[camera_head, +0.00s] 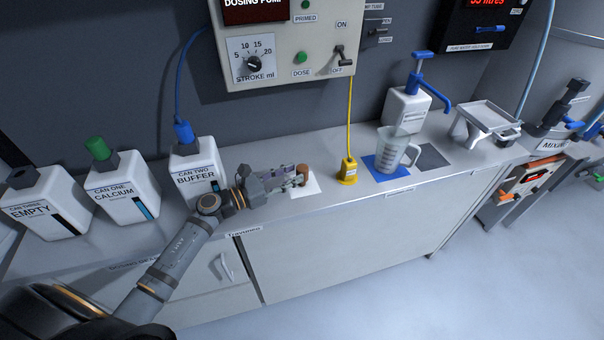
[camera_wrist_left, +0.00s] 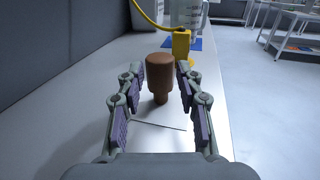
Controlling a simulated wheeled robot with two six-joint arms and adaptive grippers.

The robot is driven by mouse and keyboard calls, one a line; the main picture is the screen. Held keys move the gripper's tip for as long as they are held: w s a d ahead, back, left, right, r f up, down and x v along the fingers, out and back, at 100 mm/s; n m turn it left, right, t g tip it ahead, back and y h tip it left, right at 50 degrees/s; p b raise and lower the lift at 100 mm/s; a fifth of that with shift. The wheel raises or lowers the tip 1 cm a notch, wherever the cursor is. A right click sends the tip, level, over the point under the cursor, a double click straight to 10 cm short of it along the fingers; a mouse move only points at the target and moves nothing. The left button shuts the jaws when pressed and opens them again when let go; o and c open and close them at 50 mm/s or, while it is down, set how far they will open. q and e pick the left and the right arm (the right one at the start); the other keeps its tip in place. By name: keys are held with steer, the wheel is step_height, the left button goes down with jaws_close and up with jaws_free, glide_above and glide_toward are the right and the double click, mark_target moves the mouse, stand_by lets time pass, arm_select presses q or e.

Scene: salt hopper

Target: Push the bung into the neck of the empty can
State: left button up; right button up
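The bung (camera_head: 302,172) is a brown stopper with a wide head and a narrower lower part. The empty can (camera_head: 45,203), labelled CAN THREE EMPTY, is white and stands at the far left of the bench. Its dark neck (camera_head: 22,176) shows no stopper. My right gripper is not in view.
CAN ONE CALCIUM (camera_head: 122,195) with a green cap and CAN TWO BUFFER (camera_head: 196,163) with a blue fitting and hose stand between the bung and the empty can. A yellow fitting (camera_head: 347,170) with a yellow hose and a measuring jug (camera_head: 394,150) stand to the right.

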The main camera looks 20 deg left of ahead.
arm_select(q)
steer(key=x, duration=0.2)
steer(key=shift+w+d, duration=0.3)
steer(key=p+x, duration=0.2)
steer(key=x, duration=0.3)
steer(key=shift+w+d, duration=0.1)
steer(key=shift+d, duration=0.05)
steer(key=c, duration=0.3)
jaws_close()
